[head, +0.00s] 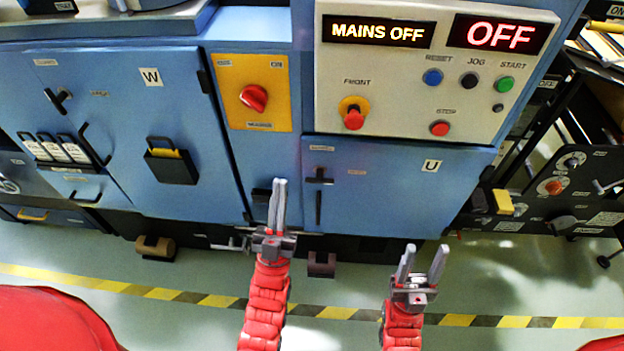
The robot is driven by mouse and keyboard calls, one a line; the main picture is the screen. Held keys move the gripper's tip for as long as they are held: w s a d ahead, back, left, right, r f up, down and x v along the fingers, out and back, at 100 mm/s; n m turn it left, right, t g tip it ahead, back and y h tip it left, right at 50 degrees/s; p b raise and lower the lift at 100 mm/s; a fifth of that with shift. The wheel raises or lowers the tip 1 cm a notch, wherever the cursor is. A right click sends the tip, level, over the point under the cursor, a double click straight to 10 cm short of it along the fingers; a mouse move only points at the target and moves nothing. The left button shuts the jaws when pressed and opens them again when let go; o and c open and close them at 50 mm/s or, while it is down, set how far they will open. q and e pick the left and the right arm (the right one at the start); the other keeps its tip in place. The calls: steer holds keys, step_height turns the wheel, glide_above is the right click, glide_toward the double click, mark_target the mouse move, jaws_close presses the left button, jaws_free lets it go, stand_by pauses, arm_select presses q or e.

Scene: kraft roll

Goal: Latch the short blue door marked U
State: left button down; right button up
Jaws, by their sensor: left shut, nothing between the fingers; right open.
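The short blue door marked U (395,195) is at the right of the blue cabinet, under the control panel, and looks closed. Its black T-shaped latch (320,180) is near its upper left edge, with a black vertical handle (318,207) below it. I cannot tell from here whether the latch is engaged. My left gripper (280,184) is shut and empty, pointing up just left of the door's latch edge, apart from the latch in the picture. My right gripper (424,252) is open and empty, below the door's lower edge.
The control panel (400,95) above reads MAINS OFF and OFF. A red rotary switch (254,98) sits on a yellow plate at left. The taller door W (130,130) is further left. A black machine with a yellow block (503,202) stands at right. Striped tape (335,312) crosses the floor.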

arm_select(q)
steer(key=w+d+f+n+g+y, duration=0.1)
steer(key=w+d+f+g+y, duration=0.15)
steer(key=w+d+g, duration=0.5)
steer(key=n+g+y+p, duration=0.2)
steer(key=g, duration=0.5)
glide_above(308, 181)
steer(key=s, duration=0.2)
step_height(308, 181, down, 14)
steer(key=f, duration=0.2)
steer(key=f+p, duration=0.1)
steer(key=shift+w+d+f+t, duration=0.1)
steer(key=shift+w+d+t, duration=0.15)
steer(key=shift+w+d, duration=0.1)
steer(key=shift+f, duration=0.55)
steer(key=shift+a+f+n+h+b, duration=0.2)
steer(key=shift+a+n+h+b, duration=0.1)
steer(key=shift+n, duration=0.2)
